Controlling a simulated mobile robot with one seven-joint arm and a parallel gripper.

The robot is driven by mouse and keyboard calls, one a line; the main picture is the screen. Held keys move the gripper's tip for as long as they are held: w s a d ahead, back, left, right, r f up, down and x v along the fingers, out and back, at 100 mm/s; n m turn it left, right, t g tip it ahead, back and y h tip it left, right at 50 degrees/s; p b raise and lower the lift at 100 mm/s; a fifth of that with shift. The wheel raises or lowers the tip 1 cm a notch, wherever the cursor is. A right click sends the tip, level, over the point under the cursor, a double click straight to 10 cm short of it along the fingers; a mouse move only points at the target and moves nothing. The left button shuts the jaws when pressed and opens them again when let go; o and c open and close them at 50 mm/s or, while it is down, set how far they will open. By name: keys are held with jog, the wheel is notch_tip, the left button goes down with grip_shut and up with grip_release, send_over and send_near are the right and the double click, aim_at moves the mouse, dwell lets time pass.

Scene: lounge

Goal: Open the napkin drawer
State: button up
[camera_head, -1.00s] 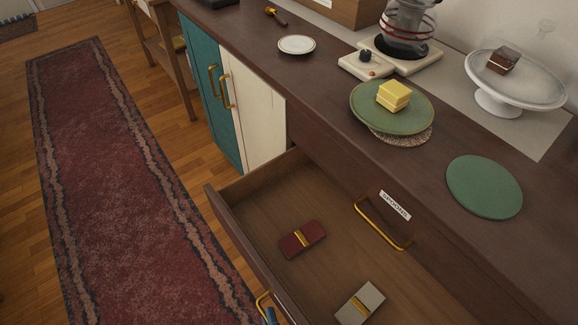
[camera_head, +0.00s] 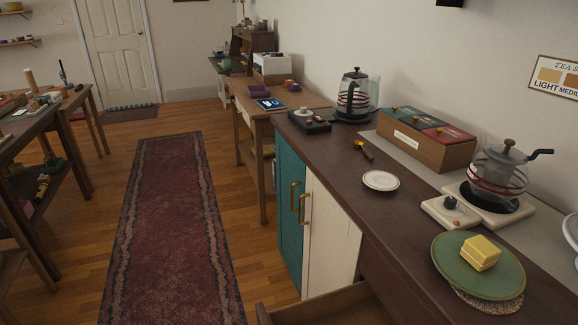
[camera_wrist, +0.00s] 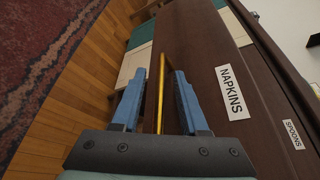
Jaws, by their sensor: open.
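The napkin drawer (camera_head: 335,306) stands pulled out at the bottom edge of the head view. Only its far corner shows there, and its inside is mostly cut off. In the wrist view, its dark wood front (camera_wrist: 210,45) carries a white NAPKINS label (camera_wrist: 232,92). Its gold bar handle (camera_wrist: 160,95) runs lengthwise between the two blue fingers of my gripper (camera_wrist: 160,75). The fingers are open, with a gap on each side of the handle. My gripper is out of the head view.
A SPOONS label (camera_wrist: 295,134) shows beside the napkin front. The counter (camera_head: 400,215) holds a green plate (camera_head: 447,255), a small white plate (camera_head: 381,181) and glass kettles. White (camera_head: 328,240) and teal (camera_head: 290,210) cabinet doors stand beyond the drawer. A red runner (camera_head: 170,230) lies on the floor left.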

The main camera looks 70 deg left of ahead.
jog(key=p+v, duration=0.1)
jog(key=v, duration=1.2)
jog(key=shift+r, duration=0.1)
